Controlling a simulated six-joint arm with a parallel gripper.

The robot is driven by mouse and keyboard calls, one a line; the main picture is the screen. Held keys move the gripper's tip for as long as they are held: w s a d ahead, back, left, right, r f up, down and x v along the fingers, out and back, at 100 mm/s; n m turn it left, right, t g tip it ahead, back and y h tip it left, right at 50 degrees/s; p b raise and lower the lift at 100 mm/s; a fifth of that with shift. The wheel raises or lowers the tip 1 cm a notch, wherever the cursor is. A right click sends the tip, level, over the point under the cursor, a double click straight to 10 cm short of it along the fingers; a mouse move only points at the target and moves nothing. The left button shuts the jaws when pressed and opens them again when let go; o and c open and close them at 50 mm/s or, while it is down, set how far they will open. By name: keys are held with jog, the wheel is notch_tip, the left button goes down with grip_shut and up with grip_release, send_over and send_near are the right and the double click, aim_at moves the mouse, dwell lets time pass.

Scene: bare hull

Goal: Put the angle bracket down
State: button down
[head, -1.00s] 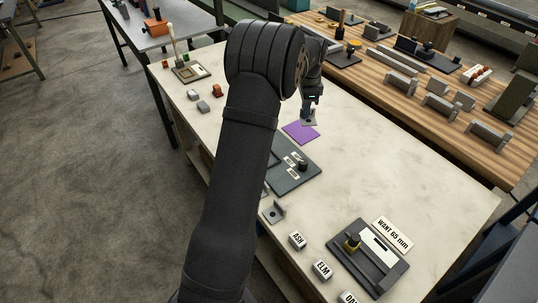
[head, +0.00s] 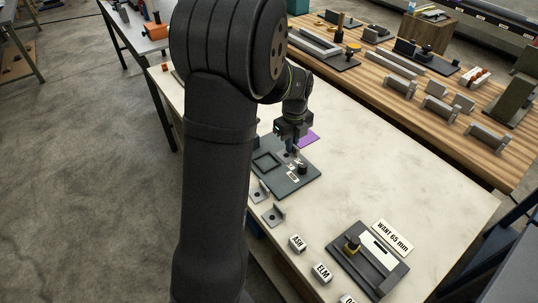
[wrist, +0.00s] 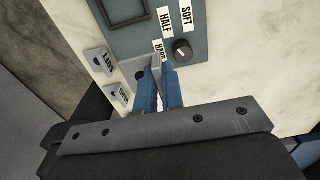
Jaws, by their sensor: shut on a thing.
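A pale plate of the bracket with a dark hole (wrist: 141,75) shows at the fingertips in the wrist view; the fingers hide the rest. I cannot tell whether the bracket touches the panel. Two similar grey brackets (head: 260,191) (head: 275,215) stand on the table left of the panel's near edge.
The panel has a square frame (head: 267,162) and, in the wrist view, labels HALF and SOFT (wrist: 187,15) by the knob (wrist: 183,50). Name blocks (head: 297,243) and a gauge plate (head: 368,258) stand nearer. The pale tabletop (head: 400,180) is clear on the right.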

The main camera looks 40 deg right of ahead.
send_over(270, 159)
notch_tip(270, 159, down, 5)
jog(key=shift+d+f, duration=0.1)
jog(key=shift+w+f, duration=0.1)
jog(key=shift+f, duration=1.85)
jog(key=shift+f, duration=0.1)
jog(key=shift+f, duration=0.4)
jog(key=c, duration=1.6)
grip_release()
jog(key=shift+f, duration=0.1)
jog(key=shift+o, duration=0.2)
notch_tip(270, 159, up, 13)
